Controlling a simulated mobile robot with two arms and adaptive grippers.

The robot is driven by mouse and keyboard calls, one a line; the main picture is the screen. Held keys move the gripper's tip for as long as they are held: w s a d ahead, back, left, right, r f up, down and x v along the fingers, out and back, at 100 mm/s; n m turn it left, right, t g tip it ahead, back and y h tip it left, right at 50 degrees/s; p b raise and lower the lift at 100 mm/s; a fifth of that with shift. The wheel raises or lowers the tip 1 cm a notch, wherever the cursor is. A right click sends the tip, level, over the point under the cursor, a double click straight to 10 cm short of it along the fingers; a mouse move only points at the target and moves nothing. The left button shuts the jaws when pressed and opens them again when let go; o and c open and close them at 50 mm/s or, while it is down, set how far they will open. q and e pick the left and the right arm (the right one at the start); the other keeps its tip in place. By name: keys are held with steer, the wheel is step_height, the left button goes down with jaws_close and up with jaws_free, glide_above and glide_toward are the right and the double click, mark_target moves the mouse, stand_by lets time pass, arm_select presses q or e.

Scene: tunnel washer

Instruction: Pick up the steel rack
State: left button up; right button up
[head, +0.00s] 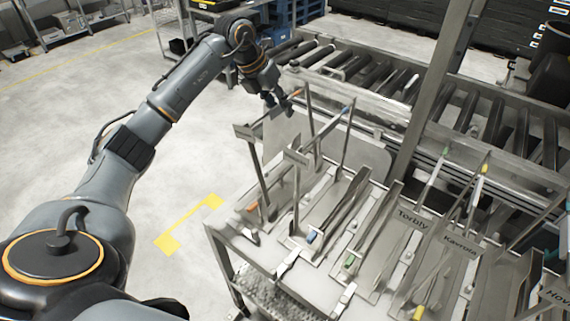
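Several steel racks with upright posts and name plates stand in a row on a steel table (228,232). The leftmost steel rack (254,172) has tall posts, a plate at its top and an orange mark low down. My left gripper (279,103) is beside the upper part of this rack, at its far side. Its dark fingers look apart. I cannot tell whether they touch the rack. My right gripper is out of view.
Neighbouring racks with blue, green and yellow marks stand close on the right. A roller conveyor (375,75) runs behind the table. A steel post (432,90) rises in front of it. The floor on the left, with yellow marking (188,224), is clear.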

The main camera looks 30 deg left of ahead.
arm_select(q)
jaws_close()
steer(key=shift+w+r, duration=0.15)
steer(key=shift+r, duration=0.1)
